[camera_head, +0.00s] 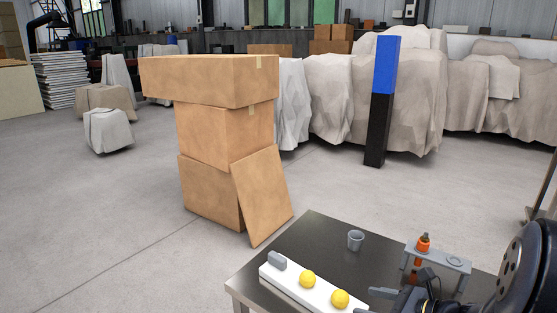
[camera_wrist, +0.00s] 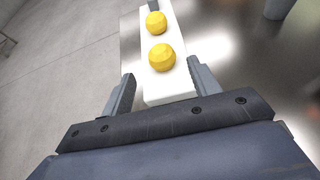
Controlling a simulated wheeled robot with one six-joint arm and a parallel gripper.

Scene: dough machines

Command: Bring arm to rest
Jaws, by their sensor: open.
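My gripper (camera_wrist: 160,95) is open in the wrist view, with its two fingers apart on either side of the near end of a white board (camera_wrist: 165,85). Nothing is held between the fingers. In the head view, part of my gripper (camera_head: 385,298) shows at the bottom right, near the table's front edge and the right end of the white board (camera_head: 322,293). Two yellow balls, one (camera_head: 307,279) and another (camera_head: 340,299), sit on the board, with a grey block (camera_head: 277,261) at its far end. I cannot tell the gripper's height above the board.
The dark metal table (camera_head: 320,233) also carries a grey cup (camera_head: 355,240) and a grey stand (camera_head: 440,259) with an orange tool (camera_head: 422,244). Stacked cardboard boxes (camera_head: 225,135) stand behind the table. A blue and black post (camera_head: 381,110) rises farther back.

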